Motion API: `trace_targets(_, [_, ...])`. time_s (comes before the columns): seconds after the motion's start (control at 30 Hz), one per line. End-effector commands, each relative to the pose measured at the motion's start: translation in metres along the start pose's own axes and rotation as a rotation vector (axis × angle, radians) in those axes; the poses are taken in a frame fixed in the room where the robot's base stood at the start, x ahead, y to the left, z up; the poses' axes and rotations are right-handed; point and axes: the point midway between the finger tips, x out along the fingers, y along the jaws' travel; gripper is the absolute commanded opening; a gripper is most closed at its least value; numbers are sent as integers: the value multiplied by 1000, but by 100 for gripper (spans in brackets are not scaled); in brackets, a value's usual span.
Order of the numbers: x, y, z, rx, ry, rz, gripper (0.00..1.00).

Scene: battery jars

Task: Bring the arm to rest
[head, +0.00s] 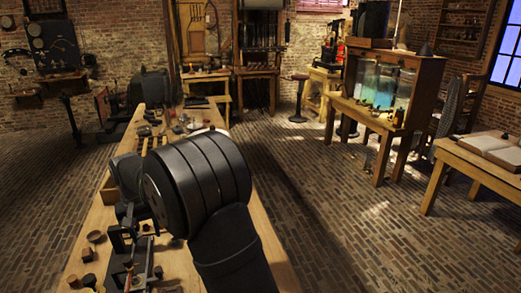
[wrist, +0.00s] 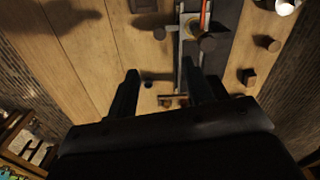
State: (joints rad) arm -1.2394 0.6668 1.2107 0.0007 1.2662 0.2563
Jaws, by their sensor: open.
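My gripper (wrist: 160,90) is open in the wrist view, its two dark fingers apart with nothing held between them. It hangs above the wooden workbench (wrist: 75,50). In the head view my dark arm covers much of the bench (head: 259,225), and the gripper fingers cannot be made out clearly there. Beyond the fingertips in the wrist view stands a metal-framed apparatus on a dark base (wrist: 232,50). I cannot tell how far below the fingers it is.
Small brown pieces (wrist: 267,43) lie on the bench right of the apparatus. In the head view, small items (head: 180,125) crowd the bench's far part. A glass tank (head: 379,85) stands on a separate table at the right. The brick floor (head: 330,220) between is open.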

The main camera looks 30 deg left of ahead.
Motion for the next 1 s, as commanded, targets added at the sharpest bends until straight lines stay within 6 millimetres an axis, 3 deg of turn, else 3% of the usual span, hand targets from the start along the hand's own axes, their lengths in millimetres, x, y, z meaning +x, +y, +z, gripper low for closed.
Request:
trace_targets(0.6, [122,1,0,0,-1,1,47])
trace_targets(0.8, [146,1,0,0,0,1,47])
trace_targets(1.0, [154,1,-1,1,2,0,47])
